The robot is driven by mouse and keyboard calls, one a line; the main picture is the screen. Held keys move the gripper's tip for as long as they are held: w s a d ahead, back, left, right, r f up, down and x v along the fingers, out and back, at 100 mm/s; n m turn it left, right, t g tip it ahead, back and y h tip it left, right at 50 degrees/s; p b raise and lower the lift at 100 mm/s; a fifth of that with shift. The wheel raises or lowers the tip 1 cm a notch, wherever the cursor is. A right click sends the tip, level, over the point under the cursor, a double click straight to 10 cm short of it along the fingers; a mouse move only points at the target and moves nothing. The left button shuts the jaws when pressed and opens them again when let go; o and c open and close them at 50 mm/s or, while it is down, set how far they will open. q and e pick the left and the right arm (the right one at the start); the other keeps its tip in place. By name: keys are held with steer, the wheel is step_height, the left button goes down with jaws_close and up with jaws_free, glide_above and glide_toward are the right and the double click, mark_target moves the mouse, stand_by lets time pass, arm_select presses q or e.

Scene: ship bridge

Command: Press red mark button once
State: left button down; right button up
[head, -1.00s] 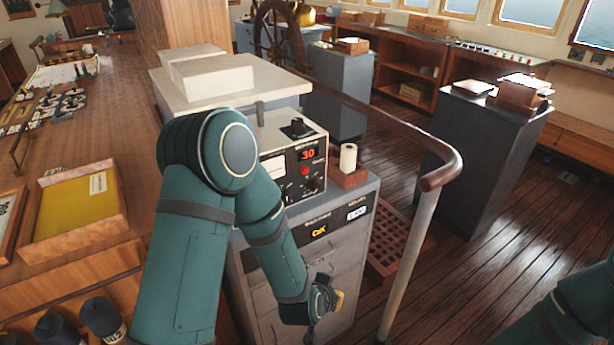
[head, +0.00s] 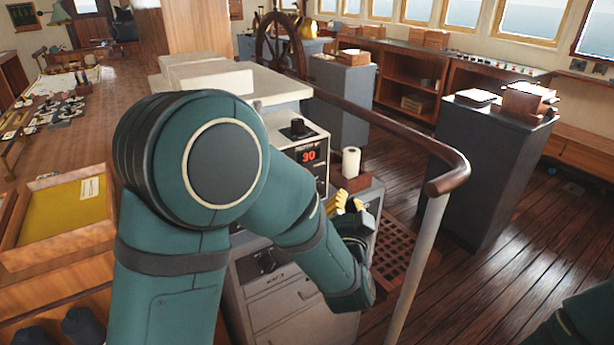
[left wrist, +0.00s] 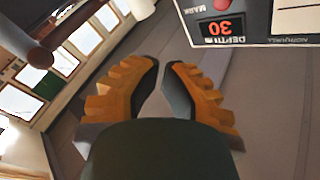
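The depth instrument is a pale box with a dark front panel and a red "30" display (head: 309,156), on a grey cabinet (head: 290,295). In the head view my arm hides the lower panel and the red mark button. In the left wrist view the display (left wrist: 221,28) is upside down at the top right, and only a sliver of the red button shows at the top edge by the word "MARK". My left gripper (head: 341,200) has yellow fingers, nearly meeting at the tips (left wrist: 161,64), with nothing between them. It is in front of and right of the panel, apart from it. My right gripper is out of view.
A white roll (head: 351,161) in a wooden holder stands right of the instrument. A wooden handrail (head: 400,143) on a pale post (head: 416,265) curves close to my left gripper's right. A wooden floor grating (head: 398,250) lies behind. A chart tray (head: 62,215) is at left.

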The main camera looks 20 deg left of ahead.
arm_select(q)
steer(key=w+a, duration=0.5)
steer(key=a, duration=0.2)
steer(key=shift+w, duration=0.2)
stand_by(0.4)
steer(key=shift+w+a, duration=0.1)
steer(key=shift+w, duration=0.05)
stand_by(1.2)
steer(key=shift+w+a, duration=0.15)
steer(key=shift+a, duration=0.1)
steer(key=shift+w+a, duration=0.3)
steer(key=shift+a, duration=0.05)
stand_by(1.2)
steer(key=shift+d, duration=0.1)
steer(key=shift+s+d+b, duration=0.4)
steer(key=shift+s+d, duration=0.2)
